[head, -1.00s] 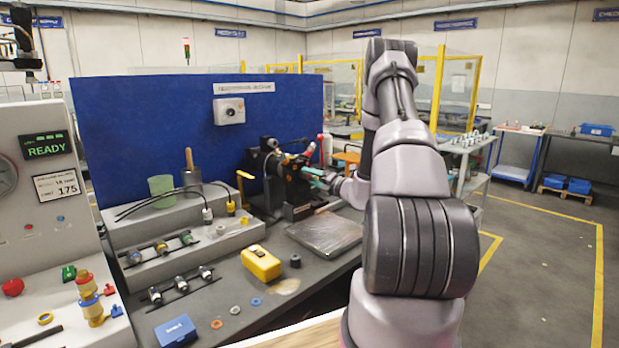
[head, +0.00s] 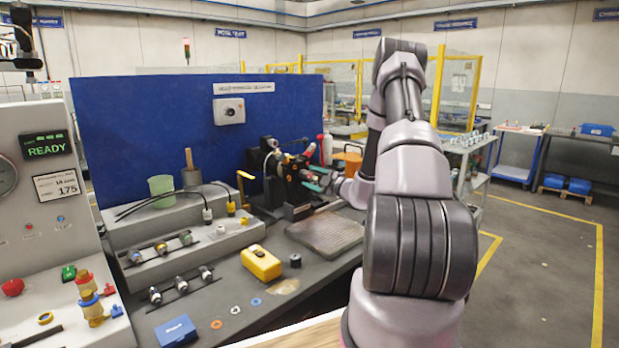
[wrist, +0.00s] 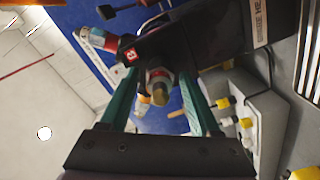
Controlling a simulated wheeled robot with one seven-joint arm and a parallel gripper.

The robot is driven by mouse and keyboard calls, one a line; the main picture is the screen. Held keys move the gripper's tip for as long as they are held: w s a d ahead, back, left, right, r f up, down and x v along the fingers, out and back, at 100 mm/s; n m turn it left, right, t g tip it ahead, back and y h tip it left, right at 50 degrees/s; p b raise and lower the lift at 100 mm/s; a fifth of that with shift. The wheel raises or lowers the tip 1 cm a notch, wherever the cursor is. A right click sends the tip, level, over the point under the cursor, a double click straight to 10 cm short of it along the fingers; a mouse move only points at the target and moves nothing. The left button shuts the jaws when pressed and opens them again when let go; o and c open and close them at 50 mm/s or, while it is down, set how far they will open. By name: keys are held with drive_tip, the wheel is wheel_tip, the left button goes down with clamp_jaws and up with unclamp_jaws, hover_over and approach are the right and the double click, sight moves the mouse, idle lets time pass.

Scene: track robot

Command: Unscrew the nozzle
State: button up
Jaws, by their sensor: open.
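The nozzle (wrist: 159,88) is a brass, hex-like piece on the front of a black fixture (wrist: 205,45) in the wrist view. My gripper (wrist: 158,82) has two green fingers, spread apart, one on each side of the nozzle. A gap shows between the nozzle and each finger. In the head view the black fixture (head: 283,182) stands at the bench's back right, and my gripper (head: 314,180) is at its right side. The nozzle cannot be made out clearly there.
A ribbed metal mat (head: 326,232) lies in front of the fixture. A yellow box (head: 261,264) and several small rings lie on the bench. A grey stepped block (head: 180,240) with fittings is to the left. A blue panel (head: 150,130) stands behind.

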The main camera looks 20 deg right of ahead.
idle(0.6)
clamp_jaws()
drive_tip(key=n, duration=0.7)
drive_tip(key=shift+n, duration=0.4)
drive_tip(key=n, duration=0.4)
drive_tip(key=shift+n, duration=0.3)
